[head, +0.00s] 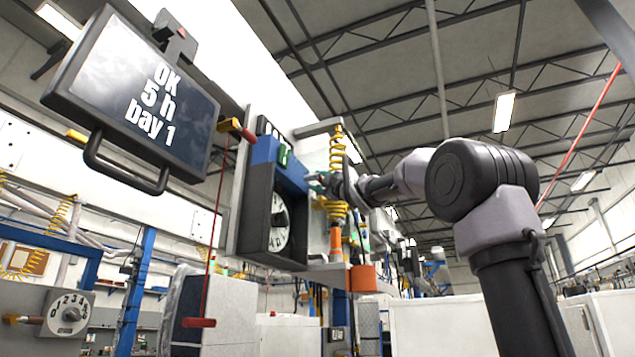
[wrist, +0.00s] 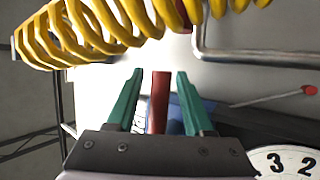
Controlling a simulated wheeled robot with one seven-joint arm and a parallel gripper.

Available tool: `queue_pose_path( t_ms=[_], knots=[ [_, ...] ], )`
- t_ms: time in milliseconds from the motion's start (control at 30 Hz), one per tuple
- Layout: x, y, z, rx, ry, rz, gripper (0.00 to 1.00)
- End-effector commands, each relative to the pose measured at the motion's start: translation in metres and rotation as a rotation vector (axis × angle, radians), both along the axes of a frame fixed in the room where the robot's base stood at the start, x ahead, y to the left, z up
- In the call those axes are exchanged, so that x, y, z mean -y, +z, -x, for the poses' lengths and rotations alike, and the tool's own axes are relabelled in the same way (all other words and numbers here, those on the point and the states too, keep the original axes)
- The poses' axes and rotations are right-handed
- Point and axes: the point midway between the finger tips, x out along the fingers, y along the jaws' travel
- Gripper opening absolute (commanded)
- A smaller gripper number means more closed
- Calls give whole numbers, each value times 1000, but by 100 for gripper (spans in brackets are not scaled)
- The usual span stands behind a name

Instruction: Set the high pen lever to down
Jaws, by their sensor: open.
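A red upright bar (wrist: 160,100), which looks like the lever, stands between my gripper's two green fingers in the wrist view. Gaps show on both sides of it. My gripper (wrist: 160,95) is open. In the head view, my gripper (head: 316,182) is at the right side of the blue-topped box (head: 264,150) with the round dial (head: 280,222). I cannot make out the red bar in the head view. The lever's up or down setting cannot be told.
A yellow coiled hose (head: 337,150) hangs close by; it spans the top of the wrist view (wrist: 90,30), beside a grey bent pipe (wrist: 255,58). A red-tipped rod (wrist: 308,90) is at right. A screen (head: 140,95) reads "OK 5 h Day 1".

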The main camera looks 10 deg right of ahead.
Motion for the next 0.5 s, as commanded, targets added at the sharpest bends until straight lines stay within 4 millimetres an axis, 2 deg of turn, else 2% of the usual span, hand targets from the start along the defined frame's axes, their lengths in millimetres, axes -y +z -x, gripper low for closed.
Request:
queue_pose_path(
  t_ms=[200,233,300,367,500],
  knots=[
    [0,0,0,0,0,0,52],
    [0,0,0,0,0,0,48],
    [0,0,0,0,0,0,21],
    [0,0,0,0,0,0,0],
    [0,0,0,0,-1,0,0]
  ],
)
